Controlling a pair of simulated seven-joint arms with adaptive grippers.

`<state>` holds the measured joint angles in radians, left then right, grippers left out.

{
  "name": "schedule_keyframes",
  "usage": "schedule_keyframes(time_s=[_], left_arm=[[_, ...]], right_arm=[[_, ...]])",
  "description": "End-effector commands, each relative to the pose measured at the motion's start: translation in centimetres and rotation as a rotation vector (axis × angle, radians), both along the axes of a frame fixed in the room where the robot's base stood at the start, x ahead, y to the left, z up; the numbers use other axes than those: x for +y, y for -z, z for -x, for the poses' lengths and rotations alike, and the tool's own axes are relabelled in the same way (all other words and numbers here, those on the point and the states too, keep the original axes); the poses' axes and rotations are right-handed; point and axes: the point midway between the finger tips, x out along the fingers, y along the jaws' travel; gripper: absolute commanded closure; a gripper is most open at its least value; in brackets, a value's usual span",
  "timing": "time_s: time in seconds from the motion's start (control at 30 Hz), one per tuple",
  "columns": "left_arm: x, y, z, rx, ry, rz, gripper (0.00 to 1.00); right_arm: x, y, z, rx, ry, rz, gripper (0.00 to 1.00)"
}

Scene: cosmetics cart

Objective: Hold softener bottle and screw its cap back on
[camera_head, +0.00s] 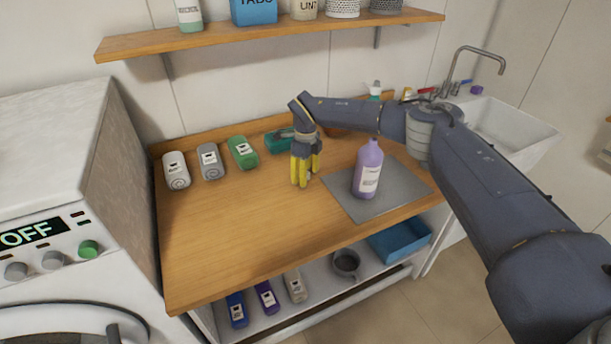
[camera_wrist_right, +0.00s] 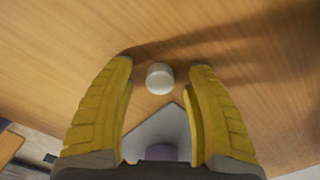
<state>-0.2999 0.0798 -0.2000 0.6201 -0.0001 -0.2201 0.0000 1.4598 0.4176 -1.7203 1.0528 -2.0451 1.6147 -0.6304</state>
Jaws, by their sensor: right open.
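The purple softener bottle (camera_head: 368,171) with a white label stands upright on a grey mat (camera_head: 396,196) on the wooden table. No cap shows on its neck. A small white cap (camera_wrist_right: 160,78) is on the wooden surface in the right wrist view, just past the grey mat's corner. My right gripper (camera_head: 306,177) points down over the table, left of the bottle. Its yellow fingers are open, one on each side of the cap, with gaps to it. My left gripper is not in view.
White (camera_head: 176,171), grey (camera_head: 211,161) and green (camera_head: 243,153) containers stand along the table's back left. A teal item (camera_head: 280,141) lies behind my right gripper. A sink (camera_head: 505,130) is at the right, a washing machine (camera_head: 60,245) at the left. The table's front left is clear.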

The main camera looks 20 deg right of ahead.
Motion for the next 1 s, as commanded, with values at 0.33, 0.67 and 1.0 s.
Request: schedule_keyframes(time_s=[0.33, 0.67, 1.0], left_arm=[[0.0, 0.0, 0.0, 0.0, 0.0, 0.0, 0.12], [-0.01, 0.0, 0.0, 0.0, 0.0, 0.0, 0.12], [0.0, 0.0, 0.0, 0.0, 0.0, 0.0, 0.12]], right_arm=[[0.01, -0.02, 0.01, 0.0, 0.0, 0.0, 0.65], [0.0, -0.03, 0.0, 0.0, 0.0, 0.0, 0.95], [0.01, -0.14, -0.01, 0.0, 0.0, 0.0, 0.98]])
